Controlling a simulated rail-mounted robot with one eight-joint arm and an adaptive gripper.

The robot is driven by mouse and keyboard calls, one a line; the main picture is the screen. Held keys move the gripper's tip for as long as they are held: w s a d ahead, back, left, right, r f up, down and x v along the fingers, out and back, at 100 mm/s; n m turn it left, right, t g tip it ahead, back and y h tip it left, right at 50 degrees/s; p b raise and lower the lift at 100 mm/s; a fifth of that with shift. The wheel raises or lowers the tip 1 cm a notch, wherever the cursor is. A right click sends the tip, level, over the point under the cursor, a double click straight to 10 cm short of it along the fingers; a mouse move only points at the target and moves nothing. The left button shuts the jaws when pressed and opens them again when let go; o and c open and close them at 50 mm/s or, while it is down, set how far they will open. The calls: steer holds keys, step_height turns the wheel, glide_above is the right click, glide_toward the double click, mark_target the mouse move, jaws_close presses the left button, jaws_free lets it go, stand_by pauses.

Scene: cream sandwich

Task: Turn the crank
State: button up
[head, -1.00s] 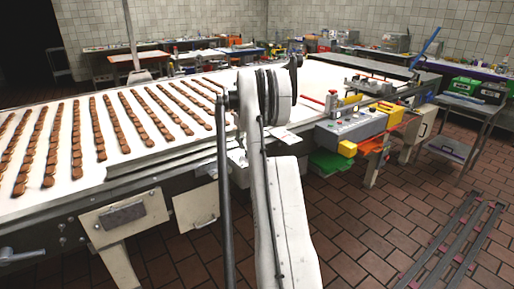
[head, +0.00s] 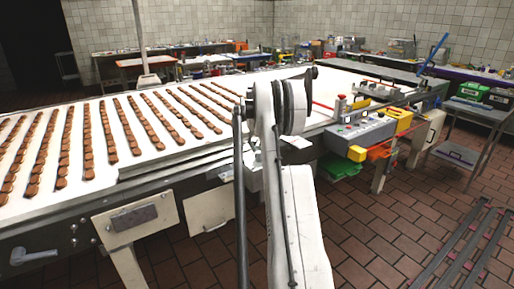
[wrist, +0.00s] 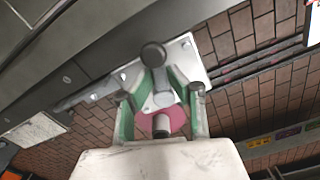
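In the wrist view a grey crank (wrist: 158,88) stands in front of a pale bolted plate (wrist: 190,58). It has a dark round knob at its upper end and a short round stub at its lower end. My gripper (wrist: 160,108) has its green-lined fingers spread on both sides of the crank's lower part. Gaps show between the fingers and the stub, so it is open around it; depth and contact are unclear. In the head view my arm hides my gripper and this crank. A grey lever handle (head: 35,256) shows on the machine's side at lower left.
A long conveyor (head: 150,172) carries rows of brown biscuits. A grey control box (head: 360,133) with a red button and yellow parts (head: 398,120) is right of my arm. Metal rails (head: 455,250) lie on the tiled floor at right. A side table (head: 480,110) stands behind them.

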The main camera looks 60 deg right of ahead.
steer(key=o, duration=0.4)
steer(key=shift+c, duration=0.2)
steer(key=shift+r, duration=0.1)
step_height(320, 180, up, 12)
steer(key=shift+c, duration=0.5)
